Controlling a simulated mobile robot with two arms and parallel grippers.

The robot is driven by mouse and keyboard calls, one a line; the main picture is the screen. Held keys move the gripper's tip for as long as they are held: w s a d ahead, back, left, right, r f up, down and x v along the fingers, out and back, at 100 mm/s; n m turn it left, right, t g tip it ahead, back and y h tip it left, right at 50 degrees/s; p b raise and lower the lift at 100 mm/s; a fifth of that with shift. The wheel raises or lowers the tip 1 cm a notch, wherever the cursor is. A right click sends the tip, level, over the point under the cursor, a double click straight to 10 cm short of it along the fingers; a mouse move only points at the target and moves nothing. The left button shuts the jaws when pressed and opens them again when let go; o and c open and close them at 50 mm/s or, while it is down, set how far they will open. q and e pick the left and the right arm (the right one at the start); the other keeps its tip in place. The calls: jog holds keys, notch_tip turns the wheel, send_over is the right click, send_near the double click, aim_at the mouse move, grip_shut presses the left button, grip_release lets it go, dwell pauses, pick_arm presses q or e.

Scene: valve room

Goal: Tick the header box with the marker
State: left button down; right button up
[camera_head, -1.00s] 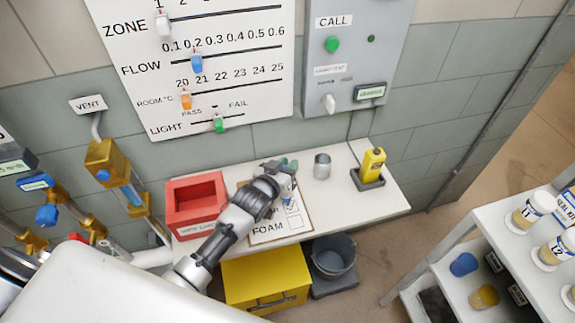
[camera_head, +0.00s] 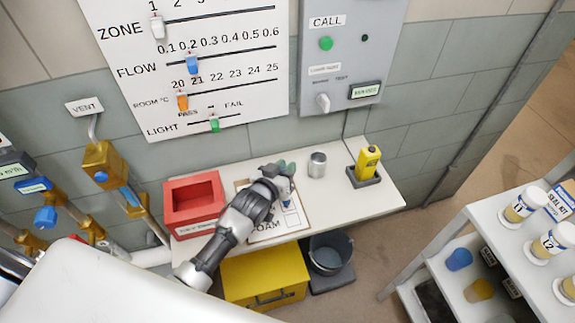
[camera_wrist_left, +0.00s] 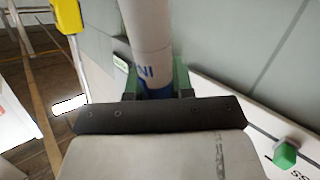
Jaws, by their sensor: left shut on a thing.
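My left gripper (camera_head: 286,172) is over the upper part of a clipboard sheet (camera_head: 262,236) on the white bench. Its green fingers are shut on a white marker (camera_wrist_left: 150,35) with a blue band, seen close up in the left wrist view. In the head view a small blue part of the marker shows below the fingers, over the sheet's box column. I cannot tell whether the tip touches the paper. The word FOAM and a printed box show low on the sheet. My gripper and forearm hide much of the sheet, including its upper lines. My right gripper is not in view.
A red open bin (camera_head: 193,199) stands left of the clipboard. A metal cup (camera_head: 317,164) and a yellow device (camera_head: 367,161) in a dark holder stand to its right. A yellow case (camera_head: 264,281) and a grey bucket (camera_head: 329,254) are below the bench. Bare bench lies right of the sheet.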

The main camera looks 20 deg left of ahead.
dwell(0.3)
pick_arm(q)
notch_tip(320, 180, up, 8)
jog(key=p, duration=0.7)
jog(key=shift+p, duration=0.35)
jog(key=shift+f, duration=0.1)
jog(key=s+a+r+n+y+b, duration=0.1)
jog(key=s+b, duration=0.3)
jog(key=s, duration=0.5)
jog(key=s+a+r+n+y+b, duration=0.1)
jog(key=s+r+b, duration=0.3)
jog(key=s, duration=0.4)
jog(key=shift+s+a+y+b, duration=0.2)
jog(key=shift+s+y+b, duration=0.15)
jog(key=shift+y, duration=0.25)
